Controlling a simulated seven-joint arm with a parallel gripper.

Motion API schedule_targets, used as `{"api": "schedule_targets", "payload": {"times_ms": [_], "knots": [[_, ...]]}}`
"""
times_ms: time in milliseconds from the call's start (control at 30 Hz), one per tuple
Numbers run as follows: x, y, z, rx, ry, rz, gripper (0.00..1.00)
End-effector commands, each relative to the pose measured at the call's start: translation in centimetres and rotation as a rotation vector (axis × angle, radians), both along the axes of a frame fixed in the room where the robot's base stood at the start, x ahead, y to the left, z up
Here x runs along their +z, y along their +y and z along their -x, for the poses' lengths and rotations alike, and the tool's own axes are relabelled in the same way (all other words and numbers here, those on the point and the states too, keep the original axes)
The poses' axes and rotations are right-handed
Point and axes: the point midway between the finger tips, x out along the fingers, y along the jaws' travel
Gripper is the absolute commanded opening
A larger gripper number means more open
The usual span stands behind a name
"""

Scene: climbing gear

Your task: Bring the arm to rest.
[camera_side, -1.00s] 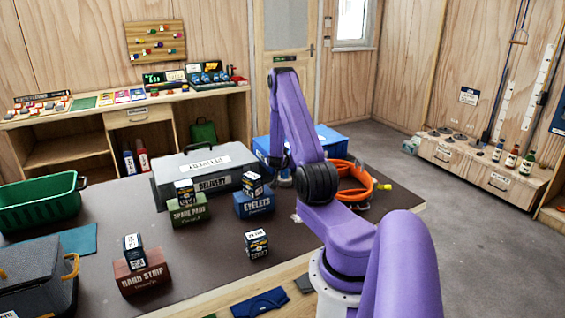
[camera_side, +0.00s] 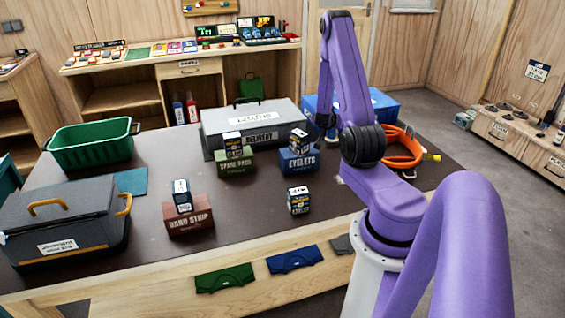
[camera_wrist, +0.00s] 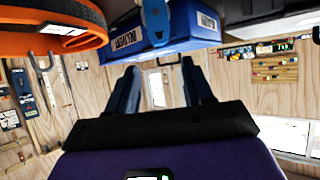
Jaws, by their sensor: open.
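My gripper (camera_wrist: 160,68) shows in the wrist view with its two dark blue fingers apart and nothing between them. In the side view my purple arm is raised and bent at the right of the table, and it hides the gripper for the most part. A red RAND STRIP block (camera_side: 189,216), a green SPARE PADS block (camera_side: 236,164) and a blue EYELETS block (camera_side: 298,162) each carry a small labelled box. Another small labelled box (camera_side: 298,200) stands alone on the table, apart from the arm.
A grey lidded case (camera_side: 256,121), a green crate (camera_side: 92,147) and a dark toolbox (camera_side: 60,220) stand on the table (camera_side: 120,262). A blue box (camera_side: 382,105) and an orange loop (camera_side: 403,150) lie behind my arm. The middle front of the table is clear.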

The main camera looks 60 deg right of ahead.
Motion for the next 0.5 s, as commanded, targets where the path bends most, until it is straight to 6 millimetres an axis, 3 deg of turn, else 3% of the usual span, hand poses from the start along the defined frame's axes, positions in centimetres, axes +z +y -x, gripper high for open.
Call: {"api": "schedule_targets", "payload": {"times_ms": [167, 300, 500], "knots": [[0.7, 2.3, -4.2, 0.122, -0.013, -0.046, 0.51], [1.7, 7.1, -9.8, 0.316, -0.015, -0.125, 0.51], [3.1, 15.6, -15.5, 0.591, 0.016, -0.236, 0.51]]}}
